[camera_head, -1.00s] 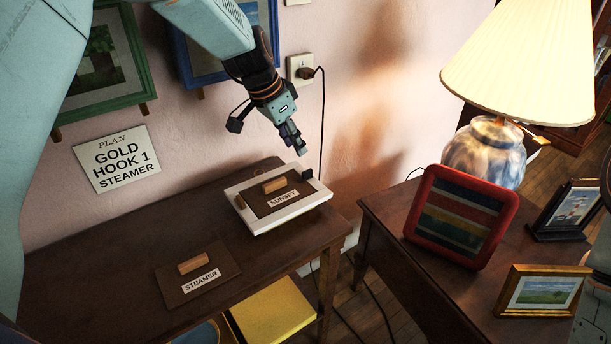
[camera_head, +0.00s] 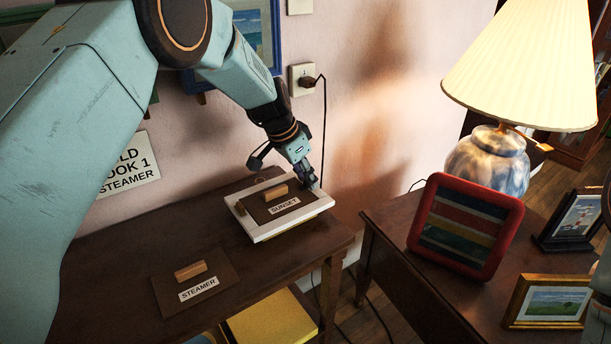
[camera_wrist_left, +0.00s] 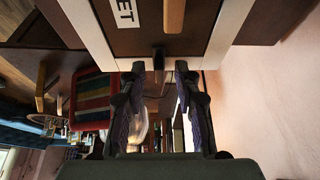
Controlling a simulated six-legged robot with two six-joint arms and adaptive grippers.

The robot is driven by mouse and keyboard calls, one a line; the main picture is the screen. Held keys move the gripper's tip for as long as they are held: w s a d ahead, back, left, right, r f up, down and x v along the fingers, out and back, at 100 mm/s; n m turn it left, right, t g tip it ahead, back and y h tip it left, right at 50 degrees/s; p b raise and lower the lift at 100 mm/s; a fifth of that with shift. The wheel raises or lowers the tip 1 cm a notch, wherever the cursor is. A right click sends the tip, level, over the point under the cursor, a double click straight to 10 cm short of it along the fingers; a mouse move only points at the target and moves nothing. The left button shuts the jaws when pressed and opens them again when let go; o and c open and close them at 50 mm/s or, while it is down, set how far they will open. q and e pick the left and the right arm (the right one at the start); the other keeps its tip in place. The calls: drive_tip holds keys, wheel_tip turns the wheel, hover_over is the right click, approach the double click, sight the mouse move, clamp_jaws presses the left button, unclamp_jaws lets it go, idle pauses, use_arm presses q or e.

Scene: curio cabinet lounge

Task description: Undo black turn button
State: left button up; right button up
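A white frame (camera_head: 262,236) lies face down on the dark wooden table, with a brown back panel (camera_head: 258,210) labelled SUNSET and a wooden block handle on it. The black turn button (camera_wrist_left: 158,58) shows in the left wrist view at the frame's edge, between my left fingertips with a gap on each side. In the head view the gripper hides it. My left gripper (camera_head: 311,181) is open and low at the frame's right end. A brown turn button (camera_head: 240,208) sits at the frame's left end.
A loose brown panel (camera_head: 212,292) labelled STEAMER lies at the table's front. A sign (camera_head: 131,165) hangs on the wall, partly behind my left arm. A side table at right holds a lamp (camera_head: 487,160), a red striped frame (camera_head: 417,235) and small pictures. A cord hangs behind.

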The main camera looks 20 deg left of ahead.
use_arm(q)
drive_tip(key=shift+s+d+r, duration=0.1)
drive_tip(key=shift+r, duration=0.05)
drive_tip(key=c, duration=0.3)
clamp_jaws()
